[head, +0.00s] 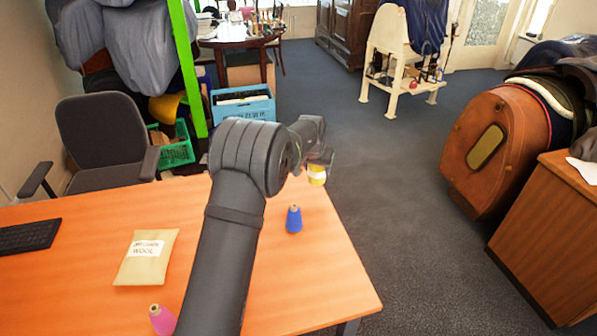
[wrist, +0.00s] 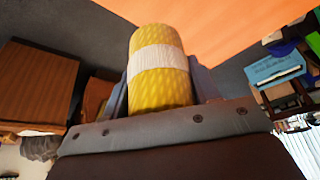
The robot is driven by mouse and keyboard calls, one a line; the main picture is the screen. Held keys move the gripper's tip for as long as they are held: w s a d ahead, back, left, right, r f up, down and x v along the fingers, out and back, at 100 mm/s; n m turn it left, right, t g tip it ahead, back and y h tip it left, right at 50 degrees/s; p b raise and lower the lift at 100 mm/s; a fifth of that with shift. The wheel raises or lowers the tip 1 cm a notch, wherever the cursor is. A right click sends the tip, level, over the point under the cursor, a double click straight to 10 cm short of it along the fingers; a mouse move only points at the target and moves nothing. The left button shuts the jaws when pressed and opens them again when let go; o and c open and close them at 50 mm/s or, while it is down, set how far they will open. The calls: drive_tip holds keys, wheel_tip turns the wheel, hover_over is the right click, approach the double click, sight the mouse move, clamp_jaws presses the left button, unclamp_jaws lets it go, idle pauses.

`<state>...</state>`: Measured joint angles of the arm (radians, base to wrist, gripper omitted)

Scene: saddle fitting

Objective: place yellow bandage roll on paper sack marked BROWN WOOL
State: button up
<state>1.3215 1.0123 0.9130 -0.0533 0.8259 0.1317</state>
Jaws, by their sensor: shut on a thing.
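The yellow bandage roll (wrist: 160,83) with a white band is held between the fingers of my gripper (wrist: 160,95) in the wrist view. In the head view the roll (head: 317,174) hangs from my gripper (head: 320,163) near the far right edge of the orange table, above the surface. The paper sack (head: 146,262) lies flat on the table to the left of my arm. Its white label reads WOOL on the lower line; the upper line is hard to read. The gripper is well apart from the sack, up and to the right of it.
A blue thread cone (head: 294,219) stands on the orange table (head: 70,283) below and left of the roll. A pink cone (head: 162,320) stands by the front edge, beside my arm. A black keyboard (head: 29,237) lies at the left. The table around the sack is mostly clear.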

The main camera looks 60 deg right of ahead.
drive_tip(key=shift+s+a+r, duration=0.1)
drive_tip(key=shift+s+r, duration=0.15)
drive_tip(key=shift+s, duration=0.2)
drive_tip(key=w+a+r+n+t, duration=0.1)
drive_tip(key=w+a+r+n, duration=0.1)
drive_tip(key=w+a, duration=0.7)
drive_tip(key=w+a+r+n, duration=0.2)
drive_tip(key=w+a+r, duration=0.1)
drive_tip(key=w+a, duration=0.6)
drive_tip(key=n+t+y, duration=0.1)
drive_tip(key=n+t, duration=0.1)
drive_tip(key=n, duration=0.1)
hover_over(144, 249)
wheel_tip(144, 249, down, 6)
drive_tip(key=shift+r, duration=0.15)
drive_tip(key=shift+f, duration=2)
